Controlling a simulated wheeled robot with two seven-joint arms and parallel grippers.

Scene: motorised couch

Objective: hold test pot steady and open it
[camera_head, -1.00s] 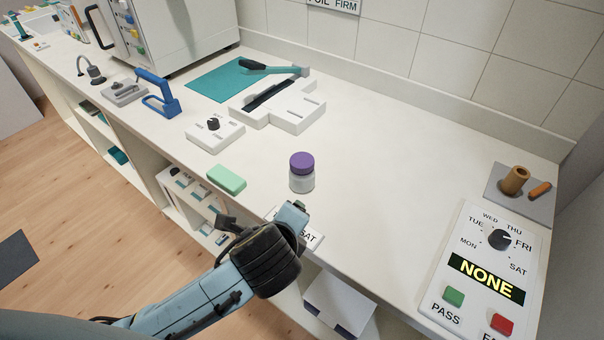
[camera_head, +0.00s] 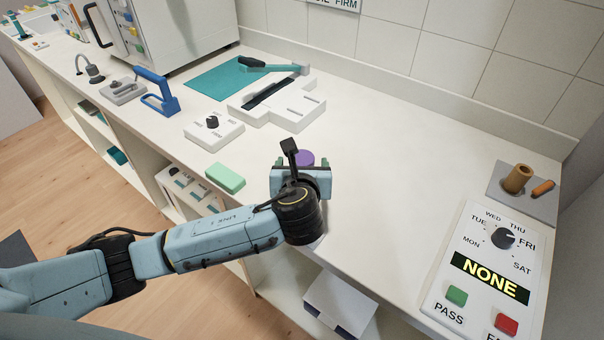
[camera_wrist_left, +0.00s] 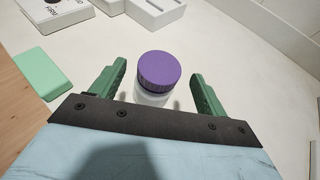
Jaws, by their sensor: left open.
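The test pot is a small clear-white jar with a purple lid (camera_head: 304,158), upright on the counter; in the head view my left gripper hides most of it. The left wrist view shows its purple lid (camera_wrist_left: 159,70) and part of its pale body (camera_wrist_left: 151,98). My left gripper (camera_head: 304,168) is open, its green fingers (camera_wrist_left: 157,84) on either side of the pot with gaps to both. The pot stands between the fingers, not gripped. My right gripper is not in view.
A green block (camera_head: 225,178) lies left of the pot. A white dial box (camera_head: 214,130) and a white slotted device (camera_head: 285,108) stand behind. A panel with PASS (camera_head: 456,296) and a red button (camera_head: 507,322) is at right. The counter between is clear.

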